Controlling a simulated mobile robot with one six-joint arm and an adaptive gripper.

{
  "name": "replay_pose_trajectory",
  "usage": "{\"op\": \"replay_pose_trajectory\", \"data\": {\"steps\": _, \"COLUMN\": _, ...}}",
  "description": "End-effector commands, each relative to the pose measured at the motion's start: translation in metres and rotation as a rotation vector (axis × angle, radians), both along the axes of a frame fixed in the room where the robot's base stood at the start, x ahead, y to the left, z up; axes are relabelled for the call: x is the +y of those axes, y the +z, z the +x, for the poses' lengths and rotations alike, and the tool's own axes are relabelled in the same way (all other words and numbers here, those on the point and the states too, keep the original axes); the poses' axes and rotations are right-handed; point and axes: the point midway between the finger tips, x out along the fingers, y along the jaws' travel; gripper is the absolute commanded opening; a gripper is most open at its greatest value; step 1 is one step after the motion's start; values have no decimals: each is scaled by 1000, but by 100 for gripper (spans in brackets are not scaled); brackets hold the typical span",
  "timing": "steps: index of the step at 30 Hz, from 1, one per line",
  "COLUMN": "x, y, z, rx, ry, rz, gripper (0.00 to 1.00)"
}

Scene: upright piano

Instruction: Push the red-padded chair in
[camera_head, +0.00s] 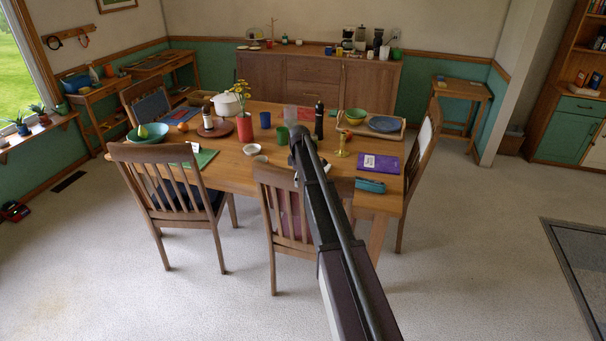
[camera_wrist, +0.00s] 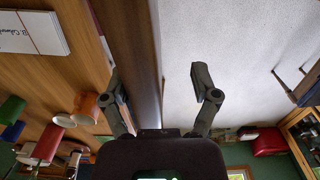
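The chair with a dull red pad (camera_head: 291,216) stands at the table's near side in the head view. Its slatted back faces me, and its right part is hidden behind my arm. The wooden table (camera_head: 240,176) is beyond it. My gripper (camera_head: 297,143) is at the far end of my arm, above the chair back and near the table edge, small and dark there. In the wrist view my gripper (camera_wrist: 158,85) has its two fingers spread apart. A brown wooden bar (camera_wrist: 138,50), apparently the chair's top rail, runs beside and partly between them; I cannot tell if they touch.
A chair with a dark pad (camera_head: 160,184) stands left, and a pale-backed chair (camera_head: 424,145) stands right. The tabletop holds a red vase (camera_head: 244,127), a dark mill (camera_head: 319,121), a purple book (camera_head: 379,163) and a teal case (camera_head: 370,185). The near carpet (camera_head: 190,305) is clear.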

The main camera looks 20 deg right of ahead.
Motion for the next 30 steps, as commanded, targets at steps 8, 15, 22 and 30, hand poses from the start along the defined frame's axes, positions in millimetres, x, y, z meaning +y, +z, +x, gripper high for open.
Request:
{"op": "replay_pose_trajectory", "data": {"steps": 8, "x": 25, "y": 0, "z": -36, "rx": 2, "ry": 1, "rz": 2, "gripper": 71}}
{"op": "replay_pose_trajectory", "data": {"steps": 15, "x": 44, "y": 0, "z": -64, "rx": 3, "ry": 1, "rz": 2, "gripper": 71}}
{"op": "replay_pose_trajectory", "data": {"steps": 22, "x": 64, "y": 0, "z": -90, "rx": 2, "ry": 1, "rz": 2, "gripper": 71}}
{"op": "replay_pose_trajectory", "data": {"steps": 30, "x": 86, "y": 0, "z": -121, "rx": 3, "ry": 1, "rz": 2, "gripper": 71}}
